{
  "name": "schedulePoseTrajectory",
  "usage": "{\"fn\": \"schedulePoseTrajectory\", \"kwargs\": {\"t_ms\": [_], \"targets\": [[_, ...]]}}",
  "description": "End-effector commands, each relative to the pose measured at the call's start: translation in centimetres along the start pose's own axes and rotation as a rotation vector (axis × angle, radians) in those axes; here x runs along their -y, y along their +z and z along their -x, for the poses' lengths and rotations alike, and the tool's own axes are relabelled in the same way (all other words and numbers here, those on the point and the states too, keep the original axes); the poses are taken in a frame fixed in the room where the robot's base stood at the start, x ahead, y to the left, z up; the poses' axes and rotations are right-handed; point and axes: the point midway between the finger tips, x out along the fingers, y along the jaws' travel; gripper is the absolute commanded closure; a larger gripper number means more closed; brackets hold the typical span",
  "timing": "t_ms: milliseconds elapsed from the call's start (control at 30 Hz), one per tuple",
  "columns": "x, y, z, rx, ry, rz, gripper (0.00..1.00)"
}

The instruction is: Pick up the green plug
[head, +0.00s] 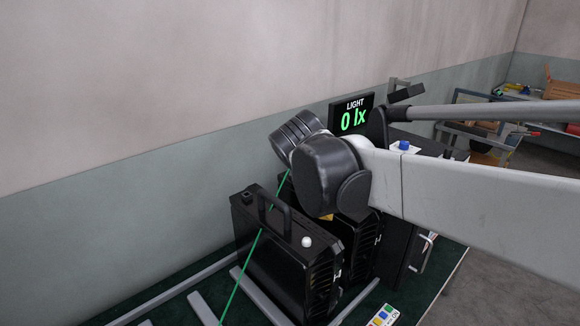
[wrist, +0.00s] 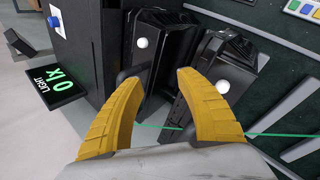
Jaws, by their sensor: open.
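I cannot make out the green plug itself in either view. A thin green cable (head: 242,275) runs from the bottom of the head view up past the front black housing to behind my arm. In the wrist view the green cable (wrist: 285,135) comes in from the right, passes the right yellow finger and shows again between the fingers near their bases. My gripper (wrist: 160,77) is open, its yellow fingers spread with no plug visible between them. In the head view my wrist hides most of the gripper.
Black floodlight housings (head: 285,260) with handles and white knobs stand close together near the wall. A display (head: 351,116) reads "LIGHT 0 lx". A blue button (head: 403,145) tops a dark box behind my arm. Grey rails (head: 262,299) lie on the green surface; a button panel (head: 384,315) sits in front.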

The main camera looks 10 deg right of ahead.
Motion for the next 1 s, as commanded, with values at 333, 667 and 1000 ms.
{"fn": "schedulePoseTrajectory", "kwargs": {"t_ms": [333, 667, 1000], "targets": [[-9.6, -13.3, -4.5, 0.368, 0.135, 0.803, 0.57], [-10.8, -20.3, -6.4, 0.609, 0.151, 1.153, 0.57], [-12.4, -18.9, -10.2, 0.62, 0.149, 1.165, 0.57]]}}
